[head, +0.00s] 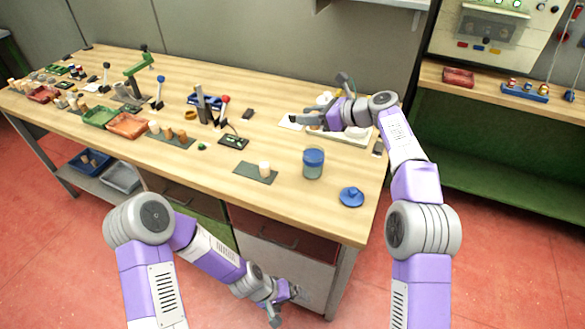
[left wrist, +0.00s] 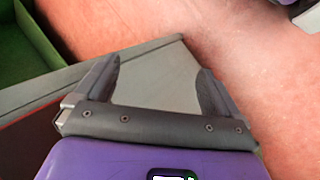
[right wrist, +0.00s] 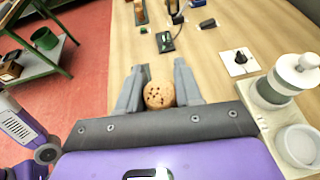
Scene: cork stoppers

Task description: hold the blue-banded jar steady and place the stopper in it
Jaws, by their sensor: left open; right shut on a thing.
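The blue-banded jar (head: 313,163) stands upright near the right front of the table in the head view. My right gripper (head: 301,119) is above the table behind the jar, apart from it. In the right wrist view my right gripper (right wrist: 160,88) is shut on a round, speckled brown cork stopper (right wrist: 160,96), seen end-on between the fingers.
A blue knobbed disc (head: 351,197) lies right of the jar near the edge. A pale cork (head: 264,169) stands on a dark mat (head: 246,173) to its left. A pale tray (head: 357,139) with white items is under my right arm. Drawers (head: 290,262) are close to my left gripper.

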